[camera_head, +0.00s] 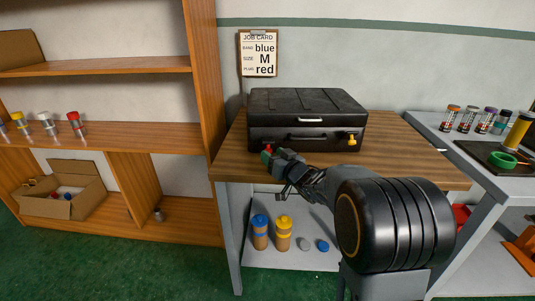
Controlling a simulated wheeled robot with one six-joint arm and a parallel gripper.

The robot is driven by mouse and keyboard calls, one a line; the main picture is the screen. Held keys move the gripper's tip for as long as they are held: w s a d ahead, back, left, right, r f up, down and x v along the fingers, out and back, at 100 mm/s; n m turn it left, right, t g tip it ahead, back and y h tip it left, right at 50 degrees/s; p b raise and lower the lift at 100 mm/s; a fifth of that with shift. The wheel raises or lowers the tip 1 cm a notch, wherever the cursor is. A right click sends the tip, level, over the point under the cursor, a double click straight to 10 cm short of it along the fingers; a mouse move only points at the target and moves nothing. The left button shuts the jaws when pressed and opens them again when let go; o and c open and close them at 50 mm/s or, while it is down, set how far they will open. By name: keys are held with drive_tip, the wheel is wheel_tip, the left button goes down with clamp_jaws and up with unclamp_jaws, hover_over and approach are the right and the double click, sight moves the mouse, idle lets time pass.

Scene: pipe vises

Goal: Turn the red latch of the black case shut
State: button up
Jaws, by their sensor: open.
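The black case (307,114) stands closed on the wooden workbench (405,150), its front facing me. A yellow latch (352,139) shows at the right of its front, with a dark handle between the two sides. The red latch (268,149) is at the left of the front, mostly hidden by my gripper. My gripper (268,154) is open at the front left of the case, right at the red latch. I cannot tell whether its fingers touch the latch or how far the latch is turned.
A job card (260,55) hangs on the wall behind the case. A wooden shelf unit (205,90) stands close on the left. A grey table (425,121) with several small jars stands at the right. The bench top right of the case is clear.

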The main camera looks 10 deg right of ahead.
sight(268, 149)
drive_tip(key=shift+x, duration=1.7)
